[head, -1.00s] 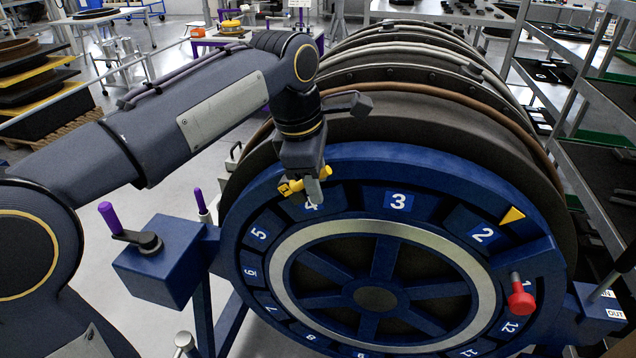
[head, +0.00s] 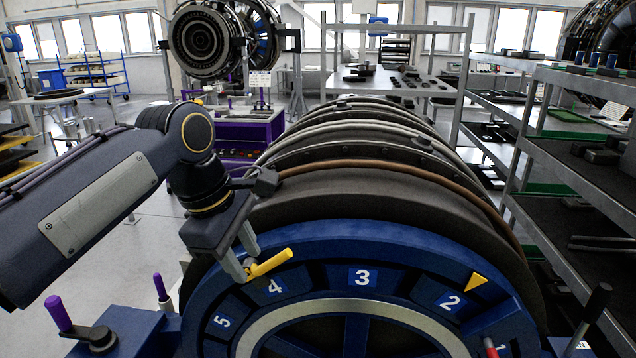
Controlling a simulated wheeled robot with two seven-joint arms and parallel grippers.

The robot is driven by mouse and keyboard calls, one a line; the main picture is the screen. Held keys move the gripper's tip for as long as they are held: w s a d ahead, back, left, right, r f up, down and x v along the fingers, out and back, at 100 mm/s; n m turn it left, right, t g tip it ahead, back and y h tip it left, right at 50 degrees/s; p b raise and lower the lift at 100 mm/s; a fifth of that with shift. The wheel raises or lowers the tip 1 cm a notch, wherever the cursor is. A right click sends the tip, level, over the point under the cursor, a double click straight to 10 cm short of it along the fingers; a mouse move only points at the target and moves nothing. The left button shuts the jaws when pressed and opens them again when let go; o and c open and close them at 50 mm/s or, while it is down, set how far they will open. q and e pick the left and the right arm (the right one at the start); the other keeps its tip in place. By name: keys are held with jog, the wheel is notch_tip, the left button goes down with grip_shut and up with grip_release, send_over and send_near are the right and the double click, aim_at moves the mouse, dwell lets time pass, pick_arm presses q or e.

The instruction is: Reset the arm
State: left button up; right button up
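My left gripper (head: 243,256) hangs from the arm entering at the left, just left of a small yellow handle (head: 271,263). The two fingers look apart with nothing between them. The yellow handle sits at the upper rim of the blue numbered wheel (head: 402,243), above the number 4. The gripper's fingertips are close to the handle's left end; I cannot tell whether they touch. The lower part of the wheel is cut off by the frame. My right gripper is not in view.
Large dark ringed drums (head: 370,190) stand behind the wheel. A purple-topped lever (head: 58,313) stands at lower left and a black lever (head: 597,302) at lower right. Grey shelving (head: 545,75) lines the right. Open floor (head: 150,245) shows left of the wheel, beyond my arm.

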pick_arm(q)
jog(key=s+a+f+m+t, duration=0.1)
jog(key=s+a+f+m, duration=0.1)
jog(key=s+f+m, duration=0.5)
jog(key=s+a+f+m+t+h+b, duration=0.1)
jog(key=s+a+f+m+t, duration=0.1)
jog(key=s+f+m, duration=0.5)
jog(key=s+a+f, duration=0.1)
jog(key=s+f, duration=0.3)
jog(key=f, duration=0.2)
jog(key=shift+s+f, duration=0.35)
jog(key=shift+f, duration=0.05)
